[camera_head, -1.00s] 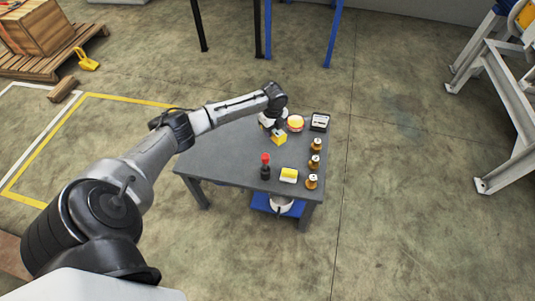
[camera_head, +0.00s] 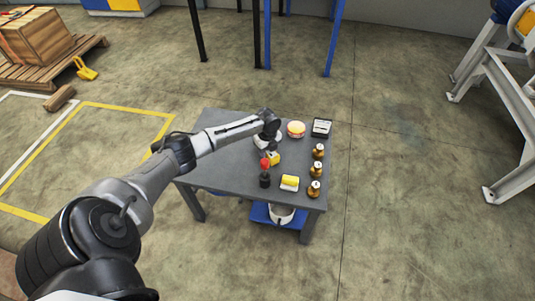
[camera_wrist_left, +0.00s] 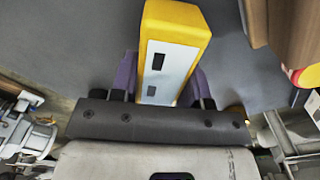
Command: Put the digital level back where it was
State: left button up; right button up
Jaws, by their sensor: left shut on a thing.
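My left gripper (camera_head: 270,152) is over the grey table and shut on a yellow block with a pale panel, which looks like the digital level (camera_head: 274,159). In the left wrist view, the level (camera_wrist_left: 172,50) stands out between the purple fingers (camera_wrist_left: 157,88), its pale face with two dark windows showing. The arm partly hides it in the head view. I cannot tell whether it touches the tabletop. A second yellow-and-white block (camera_head: 290,183) lies near the table's front edge. My right gripper is not in view.
The table's left part is clear. A white container (camera_head: 281,215) stands underneath.

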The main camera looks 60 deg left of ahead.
pick_arm(q)
jog(key=shift+f, duration=0.45)
jog(key=shift+d, duration=0.1)
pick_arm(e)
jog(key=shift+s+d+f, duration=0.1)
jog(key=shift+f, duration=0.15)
pick_arm(q)
jog(key=o, duration=1.1)
jog(key=shift+f, duration=0.15)
notch_tip(320, 180, up, 12)
jog(key=p, duration=0.6)
jog(key=shift+r+p, duration=0.25)
jog(key=shift+p, duration=0.1)
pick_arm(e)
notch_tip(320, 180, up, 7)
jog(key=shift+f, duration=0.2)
